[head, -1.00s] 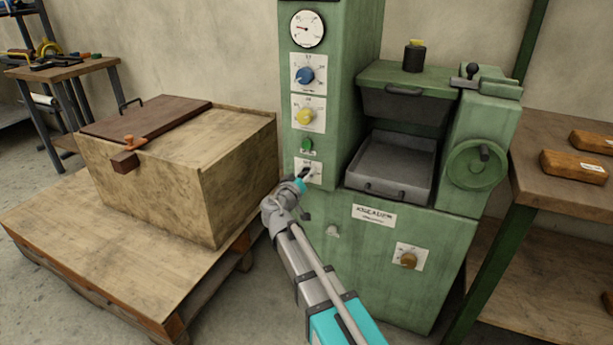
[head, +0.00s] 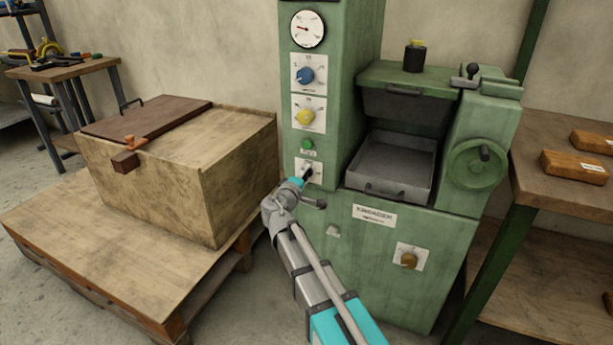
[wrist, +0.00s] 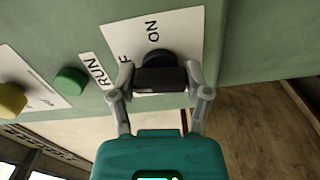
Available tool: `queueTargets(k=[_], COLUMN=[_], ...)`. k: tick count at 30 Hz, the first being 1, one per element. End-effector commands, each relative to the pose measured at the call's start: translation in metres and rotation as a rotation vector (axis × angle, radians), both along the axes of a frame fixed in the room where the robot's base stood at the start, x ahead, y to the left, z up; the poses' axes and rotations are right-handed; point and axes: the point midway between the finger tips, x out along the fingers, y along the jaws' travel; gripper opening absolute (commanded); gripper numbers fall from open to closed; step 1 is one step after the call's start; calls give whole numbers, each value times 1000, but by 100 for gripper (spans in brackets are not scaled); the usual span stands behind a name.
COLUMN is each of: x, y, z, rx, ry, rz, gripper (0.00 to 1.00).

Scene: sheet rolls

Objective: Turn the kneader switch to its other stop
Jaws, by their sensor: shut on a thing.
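The kneader switch (wrist: 158,58) is a black knob with a bar grip on a white plate, low on the green machine column. The plate reads "ON", with a letter "F" showing beside my finger. In the head view the switch (head: 308,173) is partly hidden by my gripper (head: 302,180). In the wrist view my gripper (wrist: 160,80) is shut on the switch bar, one finger at each end. Part of the plate's lettering is hidden, and I cannot tell exactly which mark the switch points at.
A green button (wrist: 70,81) marked "RUN" and a yellow knob (head: 305,117) sit above the switch, with a blue knob (head: 306,75) and a gauge (head: 307,29) higher up. A wooden chest (head: 155,175) stands close on the left. The kneader tray (head: 390,165) lies right.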

Motion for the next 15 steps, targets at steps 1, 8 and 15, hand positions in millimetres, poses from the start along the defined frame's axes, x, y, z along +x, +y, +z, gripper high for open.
queueTargets(k=[1, 8, 15], x=[-2, -2, -2], y=[-1, -1, -1], z=[-1, -1, -1], rx=[-22, -96, -111], ry=[10, 38, 44], rz=[-2, -2, -3], gripper=[15, 15, 15])
